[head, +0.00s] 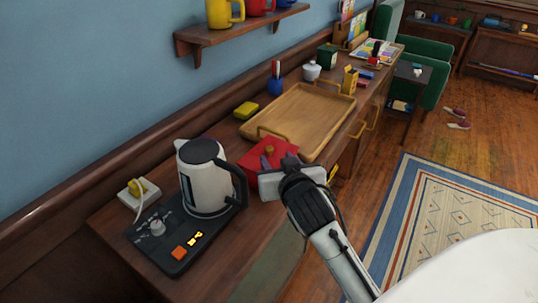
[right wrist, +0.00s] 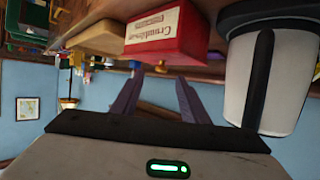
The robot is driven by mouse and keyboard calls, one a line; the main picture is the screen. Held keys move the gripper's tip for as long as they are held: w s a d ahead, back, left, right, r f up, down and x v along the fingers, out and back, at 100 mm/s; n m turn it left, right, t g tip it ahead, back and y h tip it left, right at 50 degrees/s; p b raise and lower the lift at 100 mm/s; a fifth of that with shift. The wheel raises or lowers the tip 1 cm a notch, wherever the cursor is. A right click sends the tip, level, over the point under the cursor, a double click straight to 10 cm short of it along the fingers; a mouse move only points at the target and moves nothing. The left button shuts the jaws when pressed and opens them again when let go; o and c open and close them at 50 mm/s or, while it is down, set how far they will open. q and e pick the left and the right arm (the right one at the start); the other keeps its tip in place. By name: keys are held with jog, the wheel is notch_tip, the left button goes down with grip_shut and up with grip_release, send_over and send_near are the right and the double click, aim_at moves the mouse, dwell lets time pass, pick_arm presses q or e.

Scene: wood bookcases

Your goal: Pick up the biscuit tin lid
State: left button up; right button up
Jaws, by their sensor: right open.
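The red biscuit tin (head: 250,163) stands on the wooden sideboard, just right of the kettle. Its red lid (head: 252,155) is on top, with a small gold knob (head: 269,149). My right gripper (head: 275,161) is at the near side of the tin and partly hides it. In the right wrist view, which is upside down, the tin (right wrist: 192,30) shows a cream label. The fingers of my right gripper (right wrist: 159,78) are apart there, with nothing seen held between them. Whether they touch the lid I cannot tell. My left gripper is not in view.
A white kettle (head: 203,178) stands on a black base (head: 178,240) close left of the tin. A wooden tray (head: 300,115) with brass handles lies just behind it. A yellow sponge (head: 246,110) and a blue cup (head: 276,86) stand near the wall. A shelf (head: 235,33) with mugs hangs above.

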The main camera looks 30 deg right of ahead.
aim_at(270, 150)
jog(key=x, duration=0.7)
jog(key=shift+w+a+r+p, duration=0.1)
jog(key=shift+w+r+p, duration=0.05)
jog(key=shift+w+p, duration=0.2)
jog(key=shift+c, duration=0.5)
grip_shut()
